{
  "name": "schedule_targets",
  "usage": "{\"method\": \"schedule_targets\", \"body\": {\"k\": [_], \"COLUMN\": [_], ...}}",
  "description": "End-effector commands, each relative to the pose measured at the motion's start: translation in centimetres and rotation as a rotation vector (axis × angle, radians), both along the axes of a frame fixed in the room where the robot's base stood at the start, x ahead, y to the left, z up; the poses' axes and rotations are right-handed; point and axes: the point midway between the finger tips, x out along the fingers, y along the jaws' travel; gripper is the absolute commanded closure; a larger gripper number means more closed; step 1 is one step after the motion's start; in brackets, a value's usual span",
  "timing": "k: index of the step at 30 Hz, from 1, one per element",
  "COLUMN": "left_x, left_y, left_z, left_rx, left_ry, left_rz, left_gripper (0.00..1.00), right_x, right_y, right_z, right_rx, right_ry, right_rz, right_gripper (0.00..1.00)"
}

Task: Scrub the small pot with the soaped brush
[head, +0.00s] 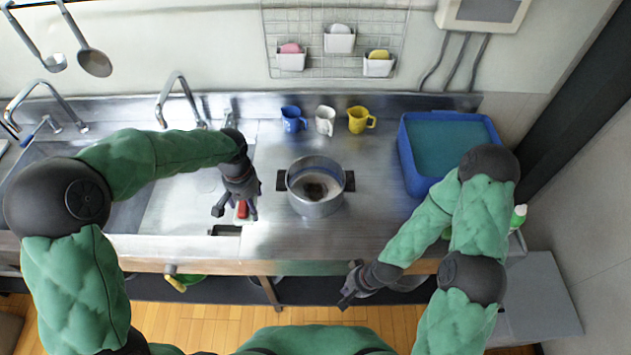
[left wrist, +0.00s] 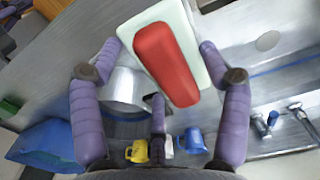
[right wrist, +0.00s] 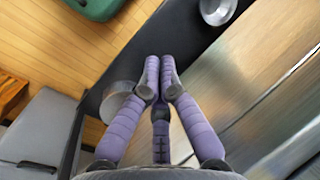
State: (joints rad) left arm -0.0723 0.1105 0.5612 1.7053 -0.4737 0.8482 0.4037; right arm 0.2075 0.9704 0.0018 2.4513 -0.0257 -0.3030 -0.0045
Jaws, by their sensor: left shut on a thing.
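The small pot (head: 316,209) stands upright on the steel counter, a dark stain inside its bottom. It also shows partly behind a finger in the left wrist view (left wrist: 124,88). My left gripper (head: 236,208) is just left of the pot, apart from it. It is shut on the brush (head: 242,209), which has a red back and a pale base in the left wrist view (left wrist: 168,65). I cannot see whether the brush carries soap. My right gripper (head: 349,294) is low in front of the counter edge, its fingers together and empty in the right wrist view (right wrist: 158,68).
Blue (head: 292,119), white (head: 325,120) and yellow (head: 358,119) mugs stand behind the pot. A blue tub (head: 410,170) is at the right. A sink lies at the left under two taps. A green-capped bottle (head: 518,215) stands by my right arm.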

Motion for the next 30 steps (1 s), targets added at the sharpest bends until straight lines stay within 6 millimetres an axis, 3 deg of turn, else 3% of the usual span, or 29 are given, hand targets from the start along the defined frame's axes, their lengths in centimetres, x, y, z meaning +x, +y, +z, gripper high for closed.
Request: {"method": "schedule_targets", "body": {"k": [1,12,23,30], "left_x": [0.0,0.0,0.0,0.0], "left_y": [0.0,0.0,0.0,0.0], "left_z": [1.5,7.1,11.7,12.6], "left_rx": [0.0,0.001,0.001,0.001], "left_ry": [0.0,0.0,0.0,0.0], "left_rz": [0.0,0.0,0.001,0.0], "left_gripper": [0.5,0.5,0.5,0.5], "right_x": [0.2,1.7,3.9,10.7], "right_y": [0.0,-0.2,-0.3,0.1], "right_z": [1.4,6.8,11.1,12.8], "right_rx": [0.001,0.009,0.012,-0.014], "right_ry": [0.001,0.004,0.001,-0.042], "right_rz": [0.003,0.032,0.082,0.258], "right_gripper": [1.0,1.0,1.0,1.0]}}
